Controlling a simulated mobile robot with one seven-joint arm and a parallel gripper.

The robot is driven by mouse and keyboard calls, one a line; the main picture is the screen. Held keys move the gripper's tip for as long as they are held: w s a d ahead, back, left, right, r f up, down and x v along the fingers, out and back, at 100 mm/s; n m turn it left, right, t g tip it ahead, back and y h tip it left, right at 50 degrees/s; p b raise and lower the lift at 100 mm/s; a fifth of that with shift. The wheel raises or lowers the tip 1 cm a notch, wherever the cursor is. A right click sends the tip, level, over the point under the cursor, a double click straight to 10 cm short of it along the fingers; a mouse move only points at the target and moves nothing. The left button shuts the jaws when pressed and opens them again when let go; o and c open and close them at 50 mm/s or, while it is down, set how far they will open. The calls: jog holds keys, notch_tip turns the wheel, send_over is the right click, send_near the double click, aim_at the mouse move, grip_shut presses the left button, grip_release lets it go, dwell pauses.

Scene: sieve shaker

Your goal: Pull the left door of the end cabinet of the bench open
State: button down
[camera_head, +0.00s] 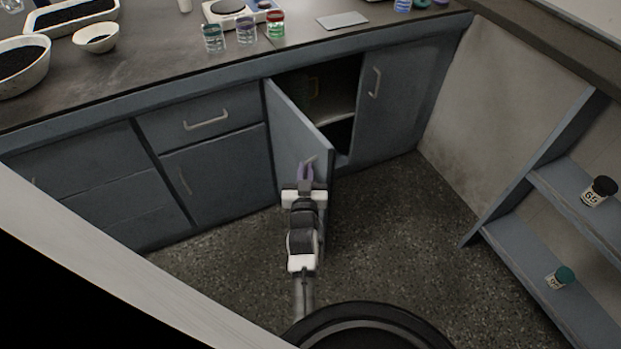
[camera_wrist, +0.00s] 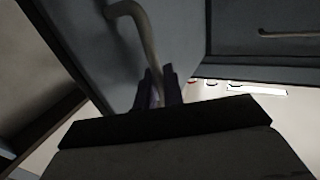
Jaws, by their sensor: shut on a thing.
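The left door (camera_head: 290,128) of the end cabinet stands partly open, swung out from the blue-grey bench front on its left edge. Its handle is a pale bar; in the wrist view the handle (camera_wrist: 136,18) curves down between the fingers. My gripper (camera_head: 306,172) is at the outer edge of this door, shut on the handle; it also shows in the wrist view (camera_wrist: 158,88). The cabinet's right door (camera_head: 377,100) is shut, with its own upright handle. Inside the opening a pale shelf (camera_head: 334,112) shows, with a dim yellowish thing above it.
The bench top (camera_head: 150,60) carries jars, bowls, a tray and a balance. A drawer (camera_head: 200,115) and shut cupboard doors lie left of the open door. An open shelf unit (camera_head: 540,200) with small jars stands at the right. Speckled floor (camera_head: 400,220) is clear in front.

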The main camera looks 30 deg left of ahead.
jog(key=shift+s+a+b, duration=0.2)
jog(key=shift+b, duration=0.1)
dwell(0.4)
jog(key=c, duration=1.7)
grip_release()
